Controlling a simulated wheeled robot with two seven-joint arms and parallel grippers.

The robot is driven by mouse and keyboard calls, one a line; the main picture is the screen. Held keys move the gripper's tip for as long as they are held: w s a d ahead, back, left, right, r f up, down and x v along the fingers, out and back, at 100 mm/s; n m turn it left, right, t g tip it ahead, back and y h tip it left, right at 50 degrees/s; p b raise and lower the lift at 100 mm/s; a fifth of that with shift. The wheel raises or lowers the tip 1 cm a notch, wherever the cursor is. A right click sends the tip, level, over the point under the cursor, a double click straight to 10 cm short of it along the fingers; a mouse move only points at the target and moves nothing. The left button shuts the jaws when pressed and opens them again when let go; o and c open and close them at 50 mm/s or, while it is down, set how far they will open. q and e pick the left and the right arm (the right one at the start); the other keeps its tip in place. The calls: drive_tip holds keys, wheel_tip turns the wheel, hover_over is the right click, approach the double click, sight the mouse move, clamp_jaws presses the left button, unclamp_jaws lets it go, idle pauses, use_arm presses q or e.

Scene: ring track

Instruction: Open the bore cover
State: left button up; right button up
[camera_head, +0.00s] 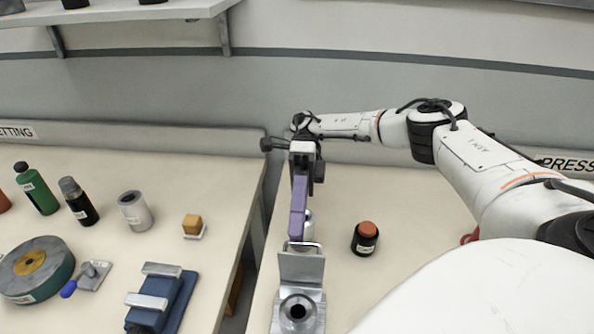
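A grey metal block with a round dark bore (298,311) stands at the bottom centre of the head view, on the front part of the right table. Behind the bore, a flat metal plate, which looks like the bore cover (301,267), is raised off the opening. A thin loop handle (303,244) is at its top edge. My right gripper (298,236) comes down from behind, its purple finger ending close to the loop handle. The fingers line up edge-on, so I cannot tell their gap or whether they touch the handle. My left gripper is out of view.
A dark, red-topped cylinder (366,238) stands right of the block. A metal cylinder (309,222) is partly hidden behind my finger. The left table holds bottles (36,189), a green-rimmed wheel (36,268) and a blue vise-like block (163,300). A gap separates the tables.

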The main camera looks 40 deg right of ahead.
wheel_tip(320, 180, up, 10)
drive_tip(key=p, duration=0.1)
drive_tip(key=shift+f+p, duration=0.15)
drive_tip(key=shift+p, duration=0.2)
idle(0.3)
